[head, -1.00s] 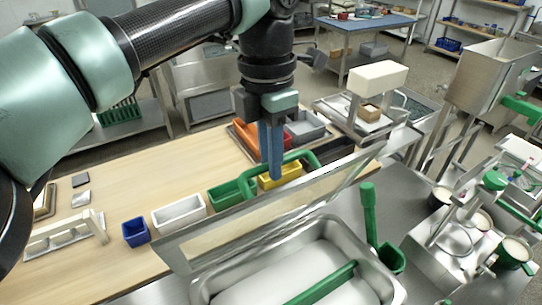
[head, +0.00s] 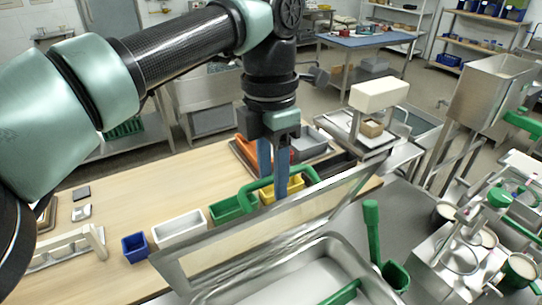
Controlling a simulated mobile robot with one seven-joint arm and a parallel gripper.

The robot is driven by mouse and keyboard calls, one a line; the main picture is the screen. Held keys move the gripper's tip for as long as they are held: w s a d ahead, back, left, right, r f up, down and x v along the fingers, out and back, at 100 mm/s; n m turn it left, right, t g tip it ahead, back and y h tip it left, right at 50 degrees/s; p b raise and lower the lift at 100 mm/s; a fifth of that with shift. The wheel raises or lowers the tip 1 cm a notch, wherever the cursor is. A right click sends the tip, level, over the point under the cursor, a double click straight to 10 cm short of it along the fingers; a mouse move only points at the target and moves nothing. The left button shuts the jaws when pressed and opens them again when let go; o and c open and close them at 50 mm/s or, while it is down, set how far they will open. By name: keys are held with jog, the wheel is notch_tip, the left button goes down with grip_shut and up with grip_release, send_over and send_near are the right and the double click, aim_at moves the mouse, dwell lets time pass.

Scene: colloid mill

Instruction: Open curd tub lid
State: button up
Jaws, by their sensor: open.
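The curd tub (head: 352,262) is a steel basin at the bottom of the head view, with white contents and a green tool (head: 343,293) lying in it. Its lid (head: 300,219) is a steel-framed clear panel, standing tilted up along the tub's far side. A green handle (head: 247,191) sits on the lid's far side, near its upper edge. My gripper (head: 272,193) points down at the handle with two blue fingers apart. The fingers overlap the handle in the picture; I cannot tell whether they touch it. The tub's near part is cut off by the frame.
Blue (head: 135,247), white (head: 180,228) and yellow (head: 289,188) bins stand on the wooden counter (head: 140,187) behind the lid. A green scoop (head: 372,232) stands upright right of the tub. A steel machine with cups (head: 519,268) is at the right.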

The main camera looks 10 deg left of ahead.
notch_tip(320, 180, up, 13)
jog(key=b, duration=0.1)
jog(key=shift+w+a+f, duration=0.15)
jog(key=shift+w+a, duration=0.05)
jog(key=shift+w, duration=0.05)
